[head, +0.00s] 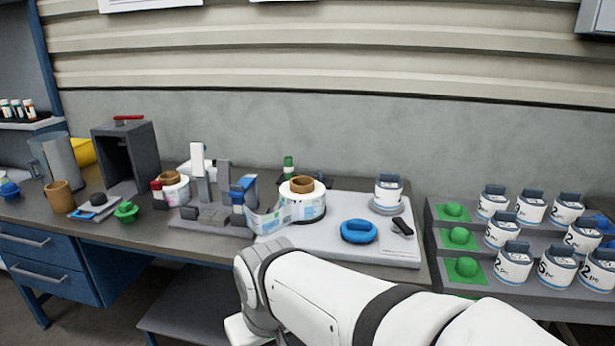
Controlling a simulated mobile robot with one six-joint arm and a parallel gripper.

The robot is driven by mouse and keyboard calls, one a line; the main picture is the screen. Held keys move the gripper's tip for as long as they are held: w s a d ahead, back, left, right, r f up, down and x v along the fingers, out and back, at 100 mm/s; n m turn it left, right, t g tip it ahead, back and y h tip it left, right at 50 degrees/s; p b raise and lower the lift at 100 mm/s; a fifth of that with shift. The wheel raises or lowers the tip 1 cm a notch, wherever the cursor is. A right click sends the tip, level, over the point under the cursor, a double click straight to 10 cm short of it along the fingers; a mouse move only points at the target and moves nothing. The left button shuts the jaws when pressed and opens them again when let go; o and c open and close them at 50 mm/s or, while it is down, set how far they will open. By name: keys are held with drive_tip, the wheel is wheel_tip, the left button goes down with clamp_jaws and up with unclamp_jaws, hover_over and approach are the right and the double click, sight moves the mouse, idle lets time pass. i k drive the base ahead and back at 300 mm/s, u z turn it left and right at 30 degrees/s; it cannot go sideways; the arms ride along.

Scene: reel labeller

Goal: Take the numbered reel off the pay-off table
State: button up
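A reel of printed labels (313,209) with a brown core (302,184) sits on the left part of the pale board, beside the labeller (222,190). A strip of labels (268,218) runs from it to the labeller. A smaller reel (175,194) with a brown core sits left of the labeller. I cannot read a number on either reel, and the pay-off table under the reel is hidden or cannot be told apart. My white arm comes in from the lower right, in front of the board. My gripper does not show.
On the board (345,261) are a blue ring-shaped object (358,231), a dark tool (402,227) and a labelled jar (389,189). A stepped rack (475,288) with several numbered jars stands right. A grey box (127,158) and a brown cup (60,197) stand left.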

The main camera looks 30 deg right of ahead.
sight(388, 188)
drive_tip(key=z, duration=0.75)
drive_tip(key=i, duration=1.35)
drive_tip(key=z, duration=1)
drive_tip(key=k, duration=0.6)
drive_tip(key=z, duration=0.2)
drive_tip(key=i, duration=0.7)
drive_tip(key=u, duration=0.15)
